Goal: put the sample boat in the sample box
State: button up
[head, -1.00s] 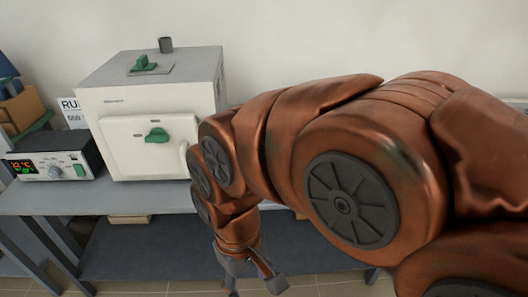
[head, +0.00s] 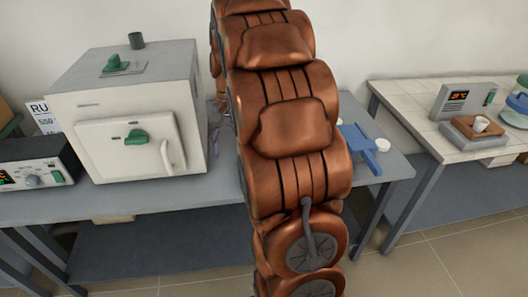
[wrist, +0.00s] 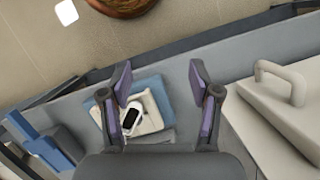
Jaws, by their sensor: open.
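In the wrist view, a small white boat-shaped piece with a dark hollow (wrist: 131,117), which looks like the sample boat, lies on a cream slab (wrist: 152,112) over a blue mat (wrist: 153,88). My gripper (wrist: 160,70) is open, with purple-padded fingers spread above the mat. The boat piece sits near the left finger, and nothing shows gripped. A blue object (wrist: 48,152) stands at the lower left; I cannot tell whether it is the sample box. In the head view, my arm hides the boat and most of my gripper.
A white furnace (head: 125,105) with its door shut stands left of my arm; its handle (wrist: 296,88) is close on the right in the wrist view. A side table (head: 410,110) stands farther right.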

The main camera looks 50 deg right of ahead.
jog(key=w+d+f+m, duration=0.1)
jog(key=d+m, duration=0.1)
jog(key=d, duration=0.4)
jog(key=d+f+m+y+p, duration=0.1)
jog(key=d, duration=0.5)
jog(key=w+d+f+m+t+p, duration=0.1)
jog(key=d+m, duration=0.1)
jog(key=d, duration=0.4)
jog(key=shift+w+d+f+m+y, duration=0.1)
jog(key=shift+w+d+m+y, duration=0.05)
jog(key=shift+w+m+y, duration=0.2)
jog(key=shift+p+x, duration=1.1)
jog(key=shift+x, duration=2.65)
grip_shut()
